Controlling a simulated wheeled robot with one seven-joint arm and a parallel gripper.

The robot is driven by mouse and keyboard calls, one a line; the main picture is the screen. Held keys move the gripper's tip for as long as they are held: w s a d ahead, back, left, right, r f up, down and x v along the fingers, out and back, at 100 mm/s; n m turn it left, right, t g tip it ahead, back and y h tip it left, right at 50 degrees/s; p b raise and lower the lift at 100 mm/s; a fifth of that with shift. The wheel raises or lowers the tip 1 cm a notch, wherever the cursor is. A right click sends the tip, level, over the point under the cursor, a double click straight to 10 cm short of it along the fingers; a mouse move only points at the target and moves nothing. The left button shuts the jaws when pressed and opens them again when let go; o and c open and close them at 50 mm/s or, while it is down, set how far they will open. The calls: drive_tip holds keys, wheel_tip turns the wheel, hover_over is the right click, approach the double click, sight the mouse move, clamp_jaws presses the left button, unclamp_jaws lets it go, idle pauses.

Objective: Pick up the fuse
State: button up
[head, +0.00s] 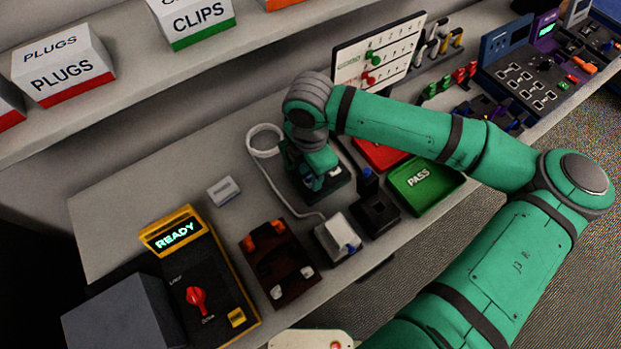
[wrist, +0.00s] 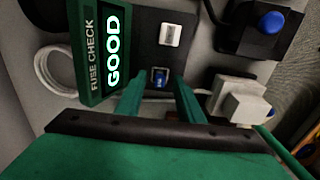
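In the wrist view a small blue fuse (wrist: 159,78) sits in a slot of a dark tester base, beside the green FUSE CHECK panel (wrist: 100,50) lit GOOD. My gripper (wrist: 160,88) is open, with one green finger on each side of the fuse. Gaps show between fingers and fuse, so I see no grip; their depth relative to it is hard to tell. In the head view my gripper (head: 316,170) points down over the tester base, and my arm hides most of the fuse area.
A white switch (wrist: 171,34) is on the base above the fuse. A white plug-like block (wrist: 238,98) stands close to the right finger. A black box with a blue button (head: 376,210) and the green PASS tray (head: 425,183) are right of the tester. A white cable (head: 262,150) lies left.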

drive_tip(key=shift+a+f, duration=0.1)
drive_tip(key=shift+f, duration=0.25)
clamp_jaws()
drive_tip(key=shift+r, duration=0.1)
drive_tip(key=shift+r, duration=0.5)
wheel_tip(320, 180, up, 2)
drive_tip(key=shift+r, duration=0.1)
drive_tip(key=s+d+r, duration=0.6)
drive_tip(key=d+r, duration=0.6)
drive_tip(key=shift+d+r, duration=0.35)
